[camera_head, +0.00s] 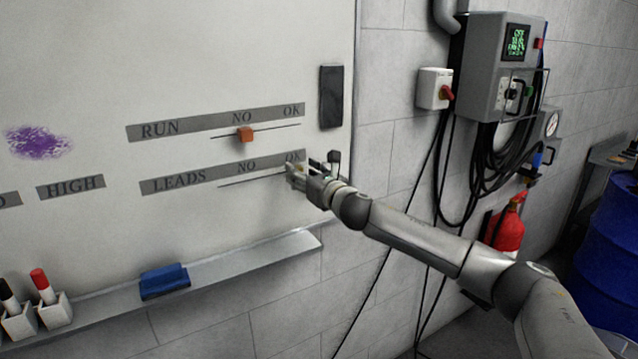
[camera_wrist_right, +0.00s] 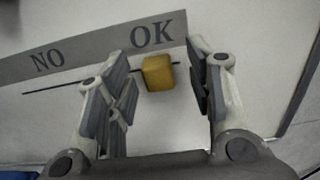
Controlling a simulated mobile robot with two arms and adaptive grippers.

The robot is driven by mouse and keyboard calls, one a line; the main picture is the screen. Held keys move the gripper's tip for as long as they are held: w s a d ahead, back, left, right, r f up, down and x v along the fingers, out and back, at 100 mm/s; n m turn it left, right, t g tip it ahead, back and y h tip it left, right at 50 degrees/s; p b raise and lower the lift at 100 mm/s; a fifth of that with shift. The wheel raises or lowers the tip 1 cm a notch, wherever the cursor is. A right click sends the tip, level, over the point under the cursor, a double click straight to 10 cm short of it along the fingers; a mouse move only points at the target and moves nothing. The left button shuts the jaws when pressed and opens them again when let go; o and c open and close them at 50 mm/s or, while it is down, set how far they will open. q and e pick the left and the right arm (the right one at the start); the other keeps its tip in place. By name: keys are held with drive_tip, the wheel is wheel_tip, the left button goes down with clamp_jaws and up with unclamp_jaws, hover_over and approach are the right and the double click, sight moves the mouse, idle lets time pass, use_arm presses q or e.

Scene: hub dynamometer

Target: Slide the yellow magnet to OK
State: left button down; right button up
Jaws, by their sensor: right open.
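The yellow magnet (camera_wrist_right: 158,73) sits on the thin dark line of the LEADS row, near the line's right end and under the letters OK (camera_wrist_right: 152,34). My right gripper (camera_head: 292,173) is open at the right end of the LEADS row. In the right wrist view its fingers stand to either side of the magnet, with a visible gap on each side. In the head view the gripper hides the magnet and part of the OK label. My left gripper is not in view.
An orange magnet (camera_head: 245,134) sits under NO on the RUN row above. A black block (camera_head: 331,97) is on the board near its right edge. Below, a ledge (camera_head: 240,262) carries a blue eraser (camera_head: 164,281) and markers in holders (camera_head: 52,309).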

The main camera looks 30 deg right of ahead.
drive_tip(key=s, duration=1)
drive_tip(key=shift+s+d, duration=0.3)
drive_tip(key=shift+s, duration=0.1)
